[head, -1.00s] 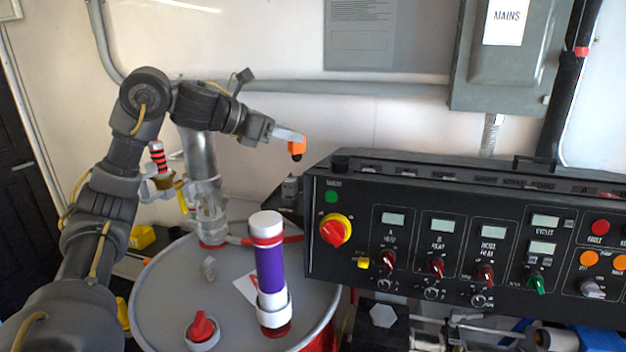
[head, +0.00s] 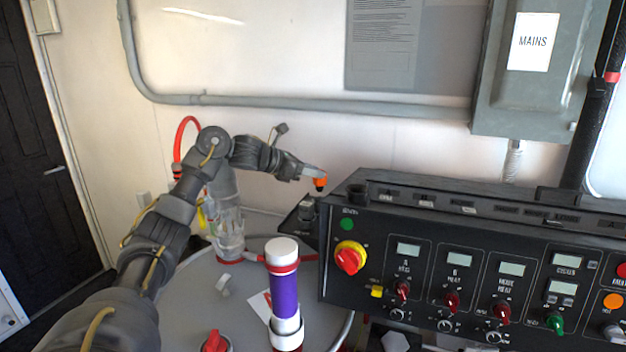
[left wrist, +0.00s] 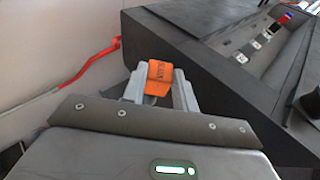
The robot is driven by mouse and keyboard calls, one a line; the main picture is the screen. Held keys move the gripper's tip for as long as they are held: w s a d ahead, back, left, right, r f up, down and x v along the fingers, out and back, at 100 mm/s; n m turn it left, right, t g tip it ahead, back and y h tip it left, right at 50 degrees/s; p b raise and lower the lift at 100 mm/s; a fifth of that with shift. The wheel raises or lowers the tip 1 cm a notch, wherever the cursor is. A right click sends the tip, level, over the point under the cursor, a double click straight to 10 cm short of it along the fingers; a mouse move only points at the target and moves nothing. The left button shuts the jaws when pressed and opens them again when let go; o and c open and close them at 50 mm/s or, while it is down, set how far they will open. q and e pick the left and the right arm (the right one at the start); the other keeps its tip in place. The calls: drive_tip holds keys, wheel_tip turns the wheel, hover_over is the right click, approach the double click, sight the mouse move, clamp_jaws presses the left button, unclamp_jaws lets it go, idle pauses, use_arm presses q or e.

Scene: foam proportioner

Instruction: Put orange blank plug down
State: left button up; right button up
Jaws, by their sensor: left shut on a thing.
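The orange blank plug (head: 320,183) is at the tip of my left gripper (head: 314,176), left of the control panel's upper left corner. In the left wrist view the orange plug (left wrist: 160,76) sits between the two grey fingers of my left gripper (left wrist: 160,88), which is shut on it. Dark lettering shows on the plug's face. In the head view the plug hangs in the air above a small dark box (head: 306,208) beside the panel. My right gripper is not in view.
The black control panel (head: 470,265) fills the right side. A grey drum lid (head: 245,310) carries a purple cylinder with a white cap (head: 284,290) and a red valve knob (head: 215,342). A red hose (left wrist: 90,72) runs along the wall. Grey conduit crosses the wall behind.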

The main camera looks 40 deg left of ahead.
use_arm(q)
drive_tip(key=shift+w+a+f, duration=0.3)
drive_tip(key=shift+w+f, duration=0.25)
drive_tip(key=shift+f, duration=0.15)
drive_tip(key=shift+w+f+p, duration=0.1)
drive_tip(key=shift+f+p, duration=0.25)
drive_tip(key=shift+p, duration=0.15)
drive_tip(key=shift+f+p, duration=0.65)
drive_tip(key=shift+f, duration=0.25)
drive_tip(key=shift+a+f, duration=0.1)
drive_tip(key=shift+f, duration=0.4)
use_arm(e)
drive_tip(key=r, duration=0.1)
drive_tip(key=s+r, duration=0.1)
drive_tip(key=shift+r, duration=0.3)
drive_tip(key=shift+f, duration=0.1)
